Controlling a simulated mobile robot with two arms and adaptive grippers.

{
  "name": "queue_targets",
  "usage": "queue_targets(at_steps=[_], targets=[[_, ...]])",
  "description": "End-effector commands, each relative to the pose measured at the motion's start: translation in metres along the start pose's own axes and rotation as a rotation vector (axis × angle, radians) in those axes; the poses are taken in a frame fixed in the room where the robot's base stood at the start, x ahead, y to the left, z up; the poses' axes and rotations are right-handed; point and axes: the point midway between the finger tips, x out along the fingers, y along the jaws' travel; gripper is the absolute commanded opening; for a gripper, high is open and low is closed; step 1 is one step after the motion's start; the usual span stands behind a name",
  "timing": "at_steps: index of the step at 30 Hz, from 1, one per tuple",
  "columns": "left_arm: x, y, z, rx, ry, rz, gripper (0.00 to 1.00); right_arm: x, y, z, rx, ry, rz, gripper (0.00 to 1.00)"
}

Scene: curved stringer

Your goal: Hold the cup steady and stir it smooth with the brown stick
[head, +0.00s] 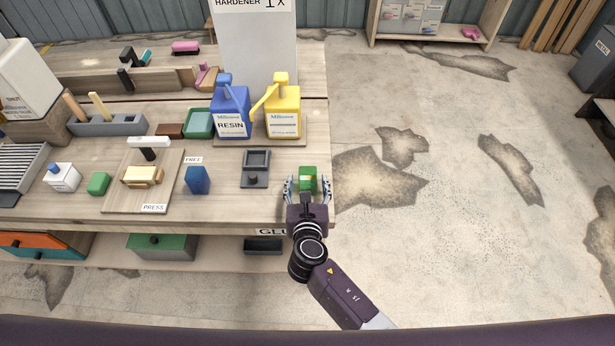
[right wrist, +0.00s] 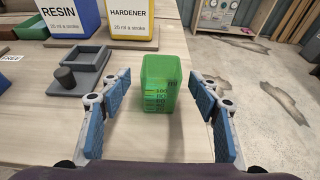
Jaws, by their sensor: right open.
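The green cup (head: 308,172) stands upright on the bench near its right front corner. In the right wrist view the cup (right wrist: 160,84) shows dark measuring marks on its near side. My right gripper (head: 305,184) is open, with one finger on each side of the cup and a gap between the pads and its walls. Two wooden sticks stand tilted in a grey holder at the back left of the bench; the browner stick (head: 74,107) is left of the paler stick (head: 98,106). My left gripper is not in view.
A grey tray (head: 256,180) with a dark knob lies left of the cup. The blue resin jug (head: 231,108) and yellow hardener jug (head: 283,112) stand behind. A blue block (head: 197,180) and a press board (head: 118,192) are further left. The bench ends just right of the cup.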

Motion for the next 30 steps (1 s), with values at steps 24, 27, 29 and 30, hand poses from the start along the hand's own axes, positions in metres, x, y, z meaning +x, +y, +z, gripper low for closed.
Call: queue_targets(at_steps=[24,27,29,30], targets=[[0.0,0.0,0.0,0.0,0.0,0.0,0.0,0.03,0.0,0.0,0.002,0.001,0.0,0.36],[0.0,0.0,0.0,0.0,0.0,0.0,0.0,0.03,0.0,0.0,0.002,0.001,0.0,0.25],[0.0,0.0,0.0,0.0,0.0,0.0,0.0,0.03,0.0,0.0,0.002,0.001,0.0,0.18],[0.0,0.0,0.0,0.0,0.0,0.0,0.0,0.03,0.0,0.0,0.002,0.001,0.0,0.14]])
